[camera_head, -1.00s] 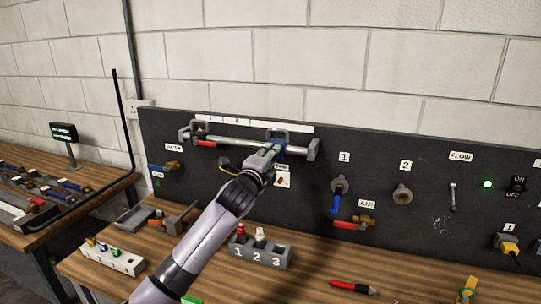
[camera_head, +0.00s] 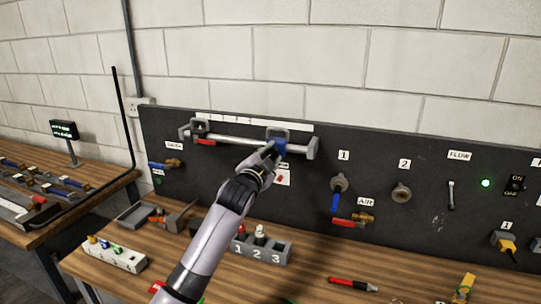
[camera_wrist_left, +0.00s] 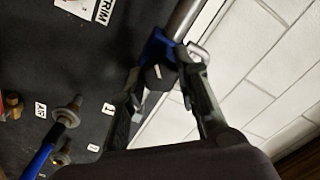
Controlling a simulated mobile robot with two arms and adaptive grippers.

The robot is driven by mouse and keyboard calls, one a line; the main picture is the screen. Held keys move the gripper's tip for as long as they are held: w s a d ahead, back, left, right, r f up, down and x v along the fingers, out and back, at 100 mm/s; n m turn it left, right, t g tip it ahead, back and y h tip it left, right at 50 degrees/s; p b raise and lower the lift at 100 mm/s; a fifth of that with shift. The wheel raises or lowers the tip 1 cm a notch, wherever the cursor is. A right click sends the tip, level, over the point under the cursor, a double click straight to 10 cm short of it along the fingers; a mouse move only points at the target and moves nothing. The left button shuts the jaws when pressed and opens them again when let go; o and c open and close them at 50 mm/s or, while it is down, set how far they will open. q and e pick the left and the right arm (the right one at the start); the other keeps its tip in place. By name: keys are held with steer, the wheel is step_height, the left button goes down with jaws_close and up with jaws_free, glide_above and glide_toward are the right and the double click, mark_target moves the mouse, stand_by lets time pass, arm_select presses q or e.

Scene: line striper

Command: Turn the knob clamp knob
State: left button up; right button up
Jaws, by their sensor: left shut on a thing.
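The knob clamp (camera_head: 279,147) is a blue piece on a horizontal metal rod (camera_head: 240,141) along the top of the black panel. In the left wrist view the blue clamp (camera_wrist_left: 156,46) sits on the rod, with its dark knob (camera_wrist_left: 158,76) facing the camera. My left gripper (camera_head: 268,153) reaches up to the clamp from the lower left. In the left wrist view its two fingers (camera_wrist_left: 162,76) stand on either side of the knob, shut on it. The fingers partly hide the knob's sides. My right gripper is in neither view.
The panel (camera_head: 300,190) also carries a blue-handled valve (camera_head: 336,203), a red-handled air valve (camera_head: 345,222) and a switch (camera_head: 516,186). A numbered grey block (camera_head: 270,251) and a red marker (camera_head: 350,285) are on the wooden bench. The bench front centre is mostly clear.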

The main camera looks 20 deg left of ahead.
arm_select(q)
steer(key=shift+n, duration=0.4)
steer(key=o, duration=1.2)
steer(key=shift+c, duration=0.2)
steer(key=shift+s, duration=0.1)
steer(key=s, duration=1.1)
steer(key=shift+s+a, duration=0.2)
steer(key=shift+s, duration=0.2)
